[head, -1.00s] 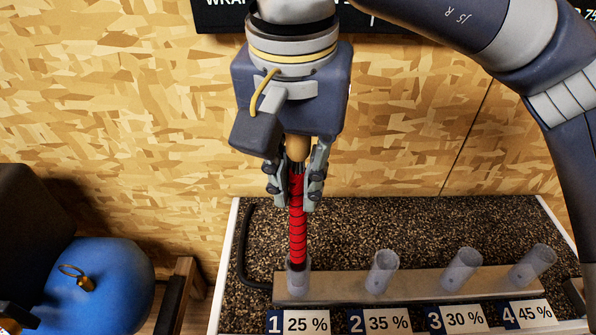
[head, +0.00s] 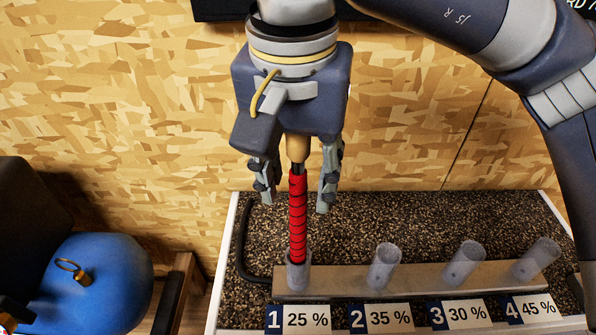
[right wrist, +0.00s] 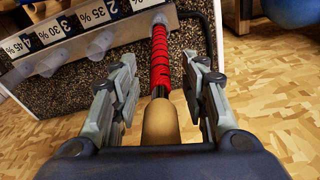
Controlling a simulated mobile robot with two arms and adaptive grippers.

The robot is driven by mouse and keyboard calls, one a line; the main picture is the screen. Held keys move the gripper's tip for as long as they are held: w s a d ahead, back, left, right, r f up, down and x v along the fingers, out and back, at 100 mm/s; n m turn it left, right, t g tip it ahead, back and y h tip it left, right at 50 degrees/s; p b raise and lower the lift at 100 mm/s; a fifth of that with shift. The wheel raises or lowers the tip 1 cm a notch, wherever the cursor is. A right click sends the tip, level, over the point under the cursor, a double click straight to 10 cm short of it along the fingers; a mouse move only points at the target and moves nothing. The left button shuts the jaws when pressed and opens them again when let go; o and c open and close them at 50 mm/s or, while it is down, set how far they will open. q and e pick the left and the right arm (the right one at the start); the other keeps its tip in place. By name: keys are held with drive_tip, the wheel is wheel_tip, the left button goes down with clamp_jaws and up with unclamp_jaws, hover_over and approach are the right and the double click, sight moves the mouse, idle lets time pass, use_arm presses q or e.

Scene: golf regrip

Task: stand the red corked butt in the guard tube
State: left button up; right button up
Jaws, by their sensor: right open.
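The red corked butt (head: 298,215) stands nearly upright with its lower end in the clear guard tube (head: 298,277) at position 1, marked 25 %. Its tan cork (head: 297,147) is at the top, between my right gripper's fingers. My right gripper (head: 295,196) is open above the rack, its fingers apart on both sides of the butt and not touching it. In the right wrist view the red butt (right wrist: 160,62) runs away from the cork (right wrist: 160,124) between the open fingers (right wrist: 163,100). How deep the butt sits is hard to tell. My left gripper is not in view.
Three empty clear tubes, the 35 % one (head: 384,266), the 30 % one (head: 463,264) and the 45 % one (head: 537,260), stand along the rail (head: 420,279). A blue ball (head: 95,285) is at lower left. A wood-chip wall (head: 140,110) rises behind.

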wheel_tip(320, 180, up, 12)
drive_tip(key=s, duration=0.1)
drive_tip(key=shift+s+a, duration=0.15)
idle(0.4)
drive_tip(key=shift+f, duration=0.1)
